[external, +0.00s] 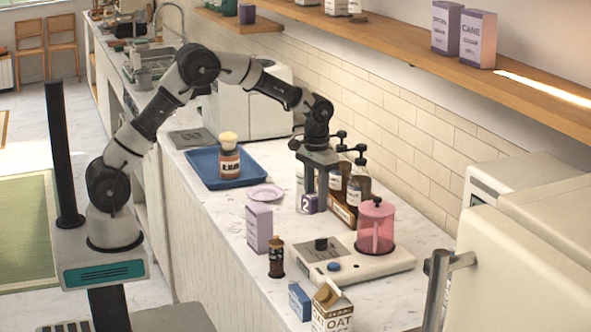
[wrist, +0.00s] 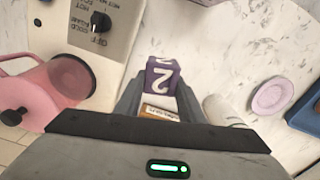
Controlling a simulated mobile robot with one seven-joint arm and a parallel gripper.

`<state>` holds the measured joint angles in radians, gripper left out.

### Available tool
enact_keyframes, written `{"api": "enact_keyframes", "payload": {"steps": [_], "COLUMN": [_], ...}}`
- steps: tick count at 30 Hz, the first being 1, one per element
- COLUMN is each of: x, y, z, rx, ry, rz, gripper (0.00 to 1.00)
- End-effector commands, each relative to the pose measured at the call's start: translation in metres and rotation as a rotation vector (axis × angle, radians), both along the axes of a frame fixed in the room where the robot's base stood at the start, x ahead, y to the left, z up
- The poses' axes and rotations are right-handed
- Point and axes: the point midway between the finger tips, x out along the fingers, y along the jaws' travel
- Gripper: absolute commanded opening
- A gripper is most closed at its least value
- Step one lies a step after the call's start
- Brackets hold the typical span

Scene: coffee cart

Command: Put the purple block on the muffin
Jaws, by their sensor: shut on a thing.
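My gripper (external: 310,190) is shut on the purple block (external: 309,203), which has a white "2" on its face. The block is held above the counter, in front of the bottle rack. In the wrist view the block (wrist: 161,80) sits between the two fingers. No muffin can be told for certain; a brown labelled item (external: 229,163) with a rounded cream top (external: 228,140) stands on the blue tray (external: 203,175), left of and apart from my gripper. I cannot tell whether that top is a muffin.
A lilac plate (external: 265,192) lies bare between tray and gripper. A bottle rack (external: 343,212) stands close behind the gripper. A lilac carton (external: 259,227), a dark bottle (external: 276,258) and a scale-like machine (external: 340,262) with a pink pitcher (external: 375,228) stand nearer the camera.

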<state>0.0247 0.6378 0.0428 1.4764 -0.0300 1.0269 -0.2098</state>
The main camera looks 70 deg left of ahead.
Motion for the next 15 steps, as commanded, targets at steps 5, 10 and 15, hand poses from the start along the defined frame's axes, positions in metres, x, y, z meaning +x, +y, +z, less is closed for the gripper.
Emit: {"api": "enact_keyframes", "payload": {"steps": [5,10,15], "x": [-0.008,-0.047,-0.084], "y": [0.0,0.0,-0.002], "z": [0.018,0.043,0.055], "rx": [0.0,-0.001,-0.001], "ry": [0.001,0.002,0.002], "rz": [-0.016,-0.111,-0.203], "gripper": [0.13,0.13,0.13]}}
